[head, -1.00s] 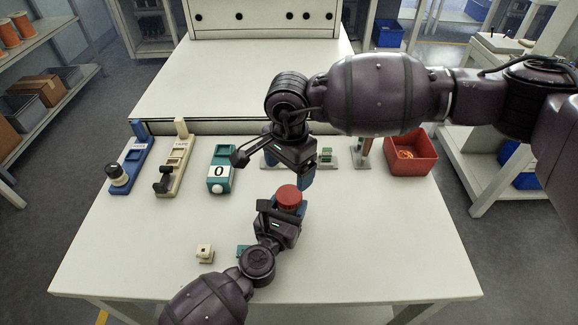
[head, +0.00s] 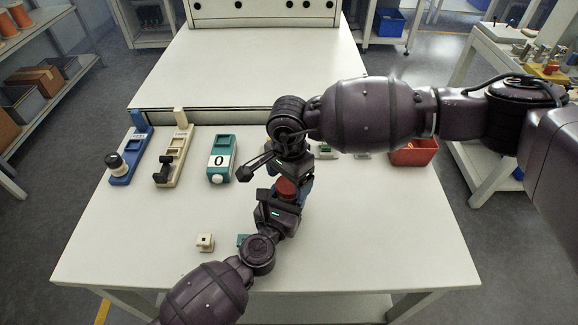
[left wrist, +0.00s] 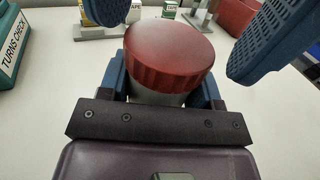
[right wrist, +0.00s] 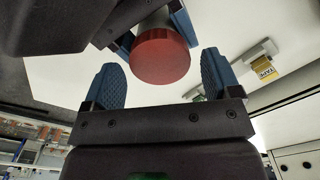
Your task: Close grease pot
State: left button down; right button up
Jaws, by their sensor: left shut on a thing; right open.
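The grease pot has a ribbed red lid (head: 286,188) on a grey body (left wrist: 155,98). My left gripper (head: 284,203) is shut on the pot body and holds it upright near the table's middle. The lid sits on top of the body in the left wrist view (left wrist: 168,52); I cannot tell how tightly. My right gripper (right wrist: 162,66) is open above the pot. Its blue fingers are on either side of the lid with gaps visible, and the lid (right wrist: 160,57) shows beyond the fingertips in the right wrist view.
A teal counter box (head: 222,160) showing 0, a cream holder (head: 174,157) and a blue holder (head: 130,160) stand at the back left. A red bin (head: 414,153) stands at the back right. The right side of the table (head: 400,225) is clear.

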jog(key=shift+f, duration=0.65)
jog(key=shift+c, duration=0.2)
jog(key=c, duration=0.9)
jog(key=o, duration=1)
jog(key=shift+r, duration=0.1)
jog(key=shift+r, duration=2.2)
jog(key=shift+c, duration=0.3)
jog(key=shift+r, duration=1.75)
